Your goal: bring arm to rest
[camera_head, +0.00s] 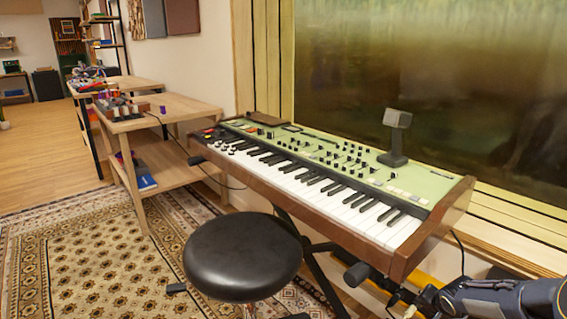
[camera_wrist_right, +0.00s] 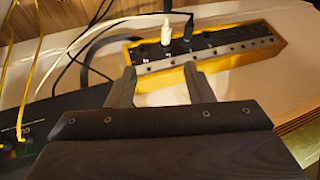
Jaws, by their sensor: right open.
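My right arm (camera_head: 510,298) enters the head view at the lower right corner, low beside the right end of the keyboard. In the right wrist view my right gripper (camera_wrist_right: 160,74) has its two fingers apart with nothing between them. Beyond the fingertips lies a yellow-edged power strip or patch box (camera_wrist_right: 215,48) with a white plug and a dark plug in it. I cannot tell whether the fingers touch it. My left gripper is in neither view.
The green synthesizer keyboard (camera_head: 330,165) stands close to my right arm. A black round stool (camera_head: 242,255) is in front of it. Loose cables (camera_wrist_right: 75,50) hang left of the gripper. Wooden shelves (camera_head: 160,120) stand at left; patterned carpet (camera_head: 75,260) is open.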

